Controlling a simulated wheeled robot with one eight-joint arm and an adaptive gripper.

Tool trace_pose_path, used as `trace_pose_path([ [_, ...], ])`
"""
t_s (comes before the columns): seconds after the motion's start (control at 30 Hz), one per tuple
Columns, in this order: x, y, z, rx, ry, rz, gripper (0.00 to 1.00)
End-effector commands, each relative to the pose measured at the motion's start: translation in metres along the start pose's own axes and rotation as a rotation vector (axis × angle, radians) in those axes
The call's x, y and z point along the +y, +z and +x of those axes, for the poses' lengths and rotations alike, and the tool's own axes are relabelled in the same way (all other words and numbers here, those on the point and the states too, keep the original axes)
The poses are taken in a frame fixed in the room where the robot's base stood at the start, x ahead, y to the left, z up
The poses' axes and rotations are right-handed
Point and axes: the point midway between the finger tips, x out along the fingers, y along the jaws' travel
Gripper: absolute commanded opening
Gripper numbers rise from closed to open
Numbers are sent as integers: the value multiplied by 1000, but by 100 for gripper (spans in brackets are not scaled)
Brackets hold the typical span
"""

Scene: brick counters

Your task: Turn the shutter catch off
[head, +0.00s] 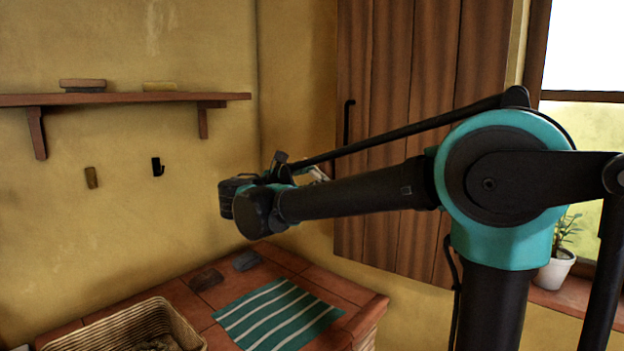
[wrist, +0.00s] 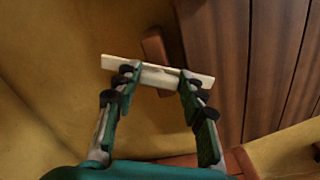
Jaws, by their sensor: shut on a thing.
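A pale cream bar, which I take to be the shutter catch (wrist: 112,63), lies nearly level across the wrist view, its right end a little lower. A brown wooden block (wrist: 155,47) shows just behind it. My gripper (wrist: 160,79) is shut on the bar, a finger on each side of its middle, and both bar ends stick out past the fingers. The brown plank shutter (wrist: 222,50) is just right of the bar; it also shows in the head view (head: 390,90). In the head view my arm hides most of the catch and the fingertips.
A brick counter (head: 345,297) below holds a striped cloth (head: 275,318), a wicker basket (head: 190,333) and two small dark blocks. A wall shelf (head: 150,98) and hooks are at left. A potted plant (head: 555,270) stands on the window sill at right.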

Motion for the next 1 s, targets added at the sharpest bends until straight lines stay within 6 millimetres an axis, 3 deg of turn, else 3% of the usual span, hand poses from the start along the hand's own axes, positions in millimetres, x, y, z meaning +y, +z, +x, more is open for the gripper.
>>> trace_pose_path([
  [1.0, -3, -2, 0, 0, -1, 915, 0],
])
